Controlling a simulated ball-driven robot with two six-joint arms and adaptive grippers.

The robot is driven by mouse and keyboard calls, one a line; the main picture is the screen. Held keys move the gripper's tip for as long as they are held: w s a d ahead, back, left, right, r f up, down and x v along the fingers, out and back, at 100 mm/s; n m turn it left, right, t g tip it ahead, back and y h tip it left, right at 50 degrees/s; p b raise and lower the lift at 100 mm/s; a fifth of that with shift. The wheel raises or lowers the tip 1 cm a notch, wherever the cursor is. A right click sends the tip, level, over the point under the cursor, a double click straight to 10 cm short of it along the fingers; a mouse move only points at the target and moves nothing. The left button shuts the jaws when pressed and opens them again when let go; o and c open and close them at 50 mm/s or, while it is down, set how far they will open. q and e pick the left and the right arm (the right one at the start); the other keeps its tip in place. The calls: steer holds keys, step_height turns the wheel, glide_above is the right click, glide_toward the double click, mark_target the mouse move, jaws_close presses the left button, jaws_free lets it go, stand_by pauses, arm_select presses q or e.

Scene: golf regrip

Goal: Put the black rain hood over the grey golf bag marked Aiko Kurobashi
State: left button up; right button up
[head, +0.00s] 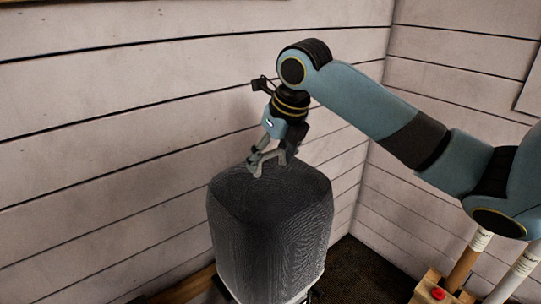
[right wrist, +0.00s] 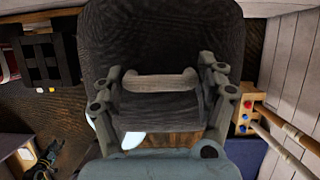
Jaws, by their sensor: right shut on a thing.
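The black rain hood (head: 270,235) stands upright as a tall, ribbed dark cover in the middle of the head view. It also fills the upper middle of the right wrist view (right wrist: 165,40). My right gripper (head: 272,166) is at the top of the hood, pointing down, and is shut on it. In the right wrist view its fingers (right wrist: 162,88) sit on both sides of a raised grip on the hood. A pale edge (head: 303,296) shows below the hood; I cannot tell whether this is the grey golf bag. No name marking is readable. My left gripper is out of view.
A wooden block with a red button (head: 438,294) stands at the lower right, with pale upright poles (head: 468,260) beside it. A plank wall (head: 120,130) runs close behind the hood. A black crate-like frame (right wrist: 45,60) lies at the left in the right wrist view.

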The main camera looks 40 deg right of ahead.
steer(key=shift+f, duration=0.4)
steer(key=o, duration=1.7)
steer(key=shift+c, duration=1.2)
steer(key=shift+r, duration=0.15)
steer(key=p+v, duration=1)
